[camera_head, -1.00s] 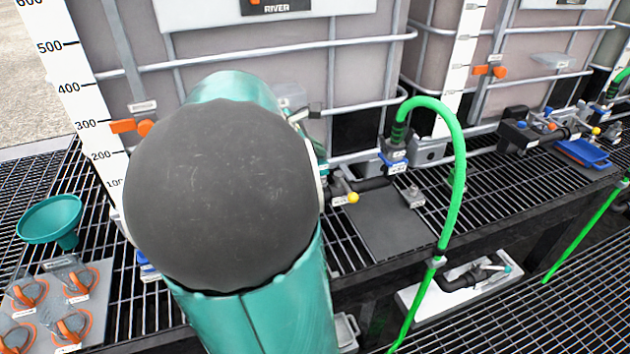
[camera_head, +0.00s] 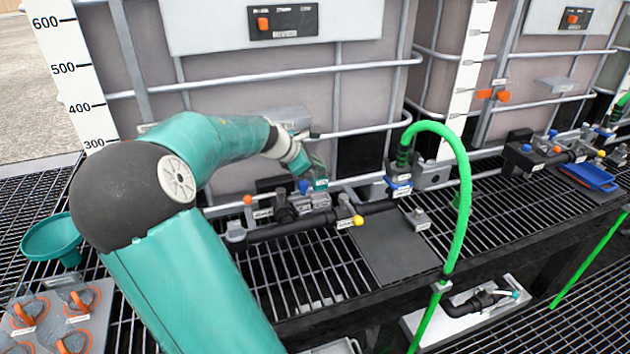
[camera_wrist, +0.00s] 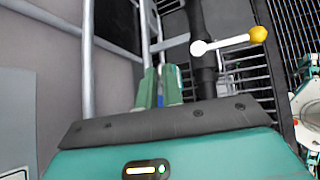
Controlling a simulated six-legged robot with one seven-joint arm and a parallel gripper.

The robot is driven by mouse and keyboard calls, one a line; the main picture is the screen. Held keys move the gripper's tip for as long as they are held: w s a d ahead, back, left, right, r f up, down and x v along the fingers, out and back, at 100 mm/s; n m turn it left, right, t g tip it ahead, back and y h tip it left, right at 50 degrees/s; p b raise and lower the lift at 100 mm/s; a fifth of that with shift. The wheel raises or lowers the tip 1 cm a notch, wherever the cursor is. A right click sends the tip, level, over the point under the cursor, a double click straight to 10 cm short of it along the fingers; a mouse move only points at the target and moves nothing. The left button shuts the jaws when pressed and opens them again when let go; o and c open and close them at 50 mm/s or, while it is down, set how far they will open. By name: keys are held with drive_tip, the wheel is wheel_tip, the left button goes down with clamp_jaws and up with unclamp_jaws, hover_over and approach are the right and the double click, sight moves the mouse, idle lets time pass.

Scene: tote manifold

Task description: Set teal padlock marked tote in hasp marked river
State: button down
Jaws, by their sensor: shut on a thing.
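My gripper (camera_head: 314,176) is at the valve fittings in front of the nearest tank, its fingers pointing down. In the wrist view its two green fingers (camera_wrist: 160,86) are close together, with a little blue between them. A small teal block (camera_head: 320,185) at the fingertips looks like the teal padlock; its marking is unreadable and most of it is hidden. A blue knob (camera_head: 304,186) is just left of it. I cannot make out which fitting is the river hasp. The nearest tank's dark panel (camera_head: 283,22) has an orange knob and a label too small to read now.
A black pipe with a yellow-knobbed lever (camera_head: 357,220) lies right of my gripper. A green hose (camera_head: 462,190) arches in front of the tanks. A teal funnel (camera_head: 50,238) and a grey board with orange loops (camera_head: 88,296) are at left.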

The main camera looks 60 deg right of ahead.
sight(315, 181)
drive_tip(key=d+f, duration=0.1)
drive_tip(key=f, duration=0.1)
drive_tip(key=w+d+f, duration=0.1)
drive_tip(key=d+f, duration=0.1)
drive_tip(key=f, duration=0.1)
drive_tip(key=w+d+f, duration=0.1)
drive_tip(key=f, duration=0.2)
drive_tip(key=shift+w+d+f, duration=0.1)
drive_tip(key=shift+d+f, duration=0.05)
drive_tip(key=shift+d, duration=0.05)
drive_tip(key=shift+a+f, duration=0.15)
drive_tip(key=shift+f, duration=0.45)
drive_tip(key=c, duration=1.5)
unclamp_jaws()
drive_tip(key=shift+w+d, duration=0.15)
drive_tip(key=shift+d, duration=0.05)
drive_tip(key=shift+c, duration=0.2)
drive_tip(key=shift+r, duration=0.2)
drive_tip(key=v, duration=1.2)
